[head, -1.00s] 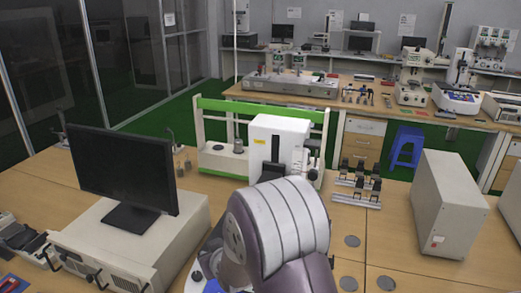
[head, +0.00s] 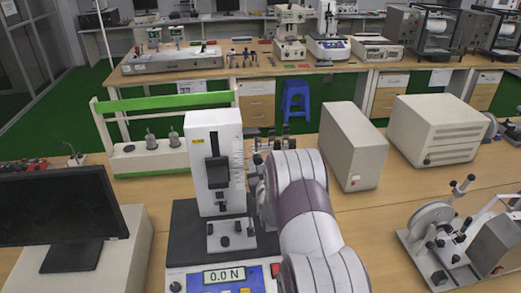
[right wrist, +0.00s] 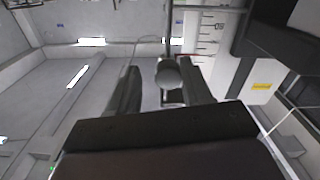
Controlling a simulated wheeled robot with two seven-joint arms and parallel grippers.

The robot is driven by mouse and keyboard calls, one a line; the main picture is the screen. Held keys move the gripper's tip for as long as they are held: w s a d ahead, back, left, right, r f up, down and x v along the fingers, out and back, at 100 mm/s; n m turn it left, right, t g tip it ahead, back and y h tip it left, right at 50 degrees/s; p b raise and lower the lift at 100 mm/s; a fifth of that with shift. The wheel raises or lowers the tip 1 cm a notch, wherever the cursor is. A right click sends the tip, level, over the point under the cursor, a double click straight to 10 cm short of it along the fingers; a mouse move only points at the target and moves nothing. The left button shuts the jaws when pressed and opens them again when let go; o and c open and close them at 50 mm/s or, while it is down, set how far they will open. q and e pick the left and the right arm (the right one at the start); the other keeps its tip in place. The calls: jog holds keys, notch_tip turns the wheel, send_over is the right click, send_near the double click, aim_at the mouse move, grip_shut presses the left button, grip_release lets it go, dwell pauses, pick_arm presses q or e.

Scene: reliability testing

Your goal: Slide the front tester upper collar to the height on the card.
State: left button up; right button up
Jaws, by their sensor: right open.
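The front tester (head: 214,150) is a white column with a black carriage on a dark base; its display (head: 224,275) reads 0.0 N. My right gripper (head: 254,172) is beside the column's right side, mostly hidden by my arm in the head view. In the right wrist view its two dark fingers (right wrist: 160,92) are apart. A round grey knob-like part (right wrist: 168,74), perhaps the upper collar, shows between and beyond them; I cannot tell whether they touch it. A marked scale (right wrist: 207,40) is beside it. I cannot make out the height card. My left gripper is out of view.
A monitor (head: 60,215) stands at the left. A green-topped frame (head: 165,103) is behind the tester. Beige boxes (head: 352,145) (head: 440,130) and a wheeled device (head: 465,235) stand to the right. Some bare tabletop (head: 385,212) lies between them.

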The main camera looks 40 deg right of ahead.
aim_at(257, 153)
jog(key=w, duration=0.2)
jog(key=w+p, duration=0.1)
jog(key=shift+w+d+r, duration=0.15)
jog(key=shift+w+d, duration=0.05)
jog(key=shift+w, duration=0.2)
jog(key=shift+w+d, duration=0.1)
jog(key=shift+s+d+r, duration=0.1)
jog(key=shift+s, duration=0.1)
jog(key=shift+d, duration=0.2)
jog(key=shift+d+f, duration=0.1)
jog(key=shift+f, duration=0.1)
jog(key=shift+w, duration=0.25)
jog(key=c, duration=0.4)
grip_shut()
jog(key=shift+b, duration=0.6)
jog(key=shift+r, duration=0.45)
jog(key=shift+o, duration=2)
grip_release()
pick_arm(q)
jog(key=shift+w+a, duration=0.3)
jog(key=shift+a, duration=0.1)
pick_arm(e)
jog(key=shift+s+a+r, duration=0.1)
jog(key=shift+a, duration=0.1)
